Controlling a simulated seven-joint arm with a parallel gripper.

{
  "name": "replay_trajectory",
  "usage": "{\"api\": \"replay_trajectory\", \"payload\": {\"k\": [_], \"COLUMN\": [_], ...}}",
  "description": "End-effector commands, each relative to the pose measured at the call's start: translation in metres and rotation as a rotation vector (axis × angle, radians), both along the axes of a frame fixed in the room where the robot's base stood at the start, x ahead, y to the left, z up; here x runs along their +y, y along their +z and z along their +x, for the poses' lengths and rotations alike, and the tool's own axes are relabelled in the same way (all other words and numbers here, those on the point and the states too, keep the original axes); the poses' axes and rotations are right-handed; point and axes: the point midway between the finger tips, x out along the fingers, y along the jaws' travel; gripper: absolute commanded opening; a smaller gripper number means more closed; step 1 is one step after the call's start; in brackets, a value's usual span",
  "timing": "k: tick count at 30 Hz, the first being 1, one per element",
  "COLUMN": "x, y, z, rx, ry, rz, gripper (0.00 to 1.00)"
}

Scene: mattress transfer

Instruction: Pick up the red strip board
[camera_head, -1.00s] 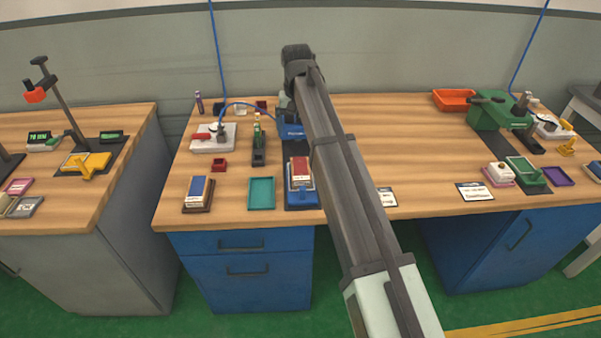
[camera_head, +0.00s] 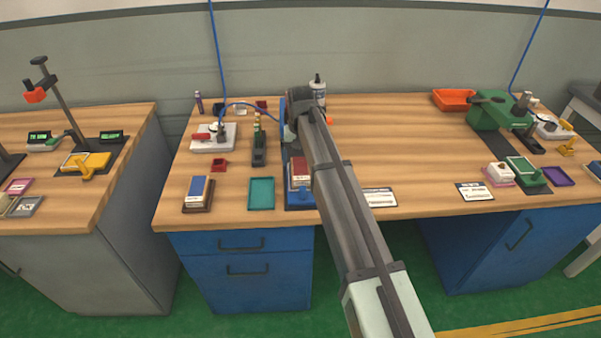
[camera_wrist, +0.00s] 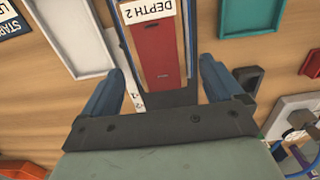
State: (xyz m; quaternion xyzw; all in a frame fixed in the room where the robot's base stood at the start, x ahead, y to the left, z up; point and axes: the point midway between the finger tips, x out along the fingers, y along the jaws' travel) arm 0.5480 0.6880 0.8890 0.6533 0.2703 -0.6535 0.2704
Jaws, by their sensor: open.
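The red strip board (camera_head: 301,173) lies on a pale block in a blue fixture (camera_head: 302,199) near the front of the middle bench, partly beside my arm. In the wrist view the red strip board (camera_wrist: 158,52) lies lengthwise below a white "DEPTH 2" label (camera_wrist: 152,12). My gripper (camera_wrist: 161,84) is open, its two blue fingers apart on either side of the line of the board.
A teal tray (camera_head: 261,194) and a blue-topped block (camera_head: 198,192) lie left of the fixture. A bottle (camera_head: 318,90) stands behind my wrist.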

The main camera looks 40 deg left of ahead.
Motion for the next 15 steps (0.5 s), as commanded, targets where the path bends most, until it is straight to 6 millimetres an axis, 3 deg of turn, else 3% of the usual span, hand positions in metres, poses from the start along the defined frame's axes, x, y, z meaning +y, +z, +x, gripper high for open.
{"api": "replay_trajectory", "payload": {"k": [4, 11, 15], "x": [0.000, 0.000, 0.000], "y": [-0.016, -0.018, -0.018], "z": [-0.001, -0.001, -0.001], "rx": [0.000, -0.001, -0.001], "ry": [0.000, 0.000, 0.000], "rz": [0.001, 0.002, 0.002], "gripper": [0.94, 0.94, 0.82]}}
